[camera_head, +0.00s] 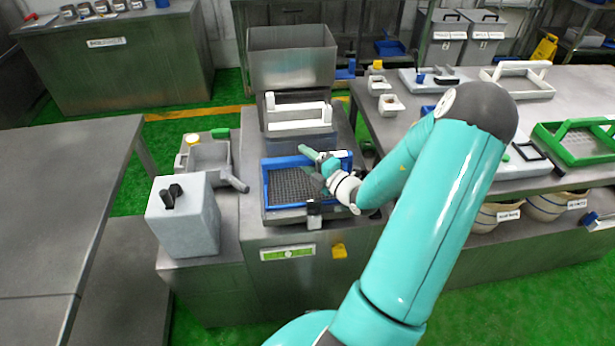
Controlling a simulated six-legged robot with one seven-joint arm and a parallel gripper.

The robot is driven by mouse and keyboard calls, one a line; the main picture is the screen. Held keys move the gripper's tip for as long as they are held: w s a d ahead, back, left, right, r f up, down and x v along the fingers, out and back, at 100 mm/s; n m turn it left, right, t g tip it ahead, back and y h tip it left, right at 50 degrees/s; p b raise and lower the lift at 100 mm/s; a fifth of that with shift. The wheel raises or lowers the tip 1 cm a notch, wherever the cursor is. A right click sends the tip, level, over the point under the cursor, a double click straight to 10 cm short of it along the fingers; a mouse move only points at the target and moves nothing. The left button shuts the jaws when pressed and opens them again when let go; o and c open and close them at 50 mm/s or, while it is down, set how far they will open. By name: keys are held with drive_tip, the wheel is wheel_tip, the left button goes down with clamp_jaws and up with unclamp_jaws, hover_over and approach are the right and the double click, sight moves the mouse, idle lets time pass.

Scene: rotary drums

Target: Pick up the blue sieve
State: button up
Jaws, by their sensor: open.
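The blue sieve (265,190) is a rectangular blue frame with a dark mesh. It sits on top of the metal machine in the middle of the view. My teal arm reaches in from the lower right, and my gripper (312,165) is over the right part of the sieve. The gripper is open, and I see nothing held in it. The wrist and gripper hide part of the sieve's right side. I cannot tell whether the fingers touch the frame.
A white-handled sieve (298,122) stands behind, below a metal hopper (291,58). A grey box (184,218) is at the left. A table (455,115) on the right holds trays and a green sieve (580,142). Another metal table (50,200) is at the far left.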

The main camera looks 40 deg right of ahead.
clamp_jaws()
idle(1.4)
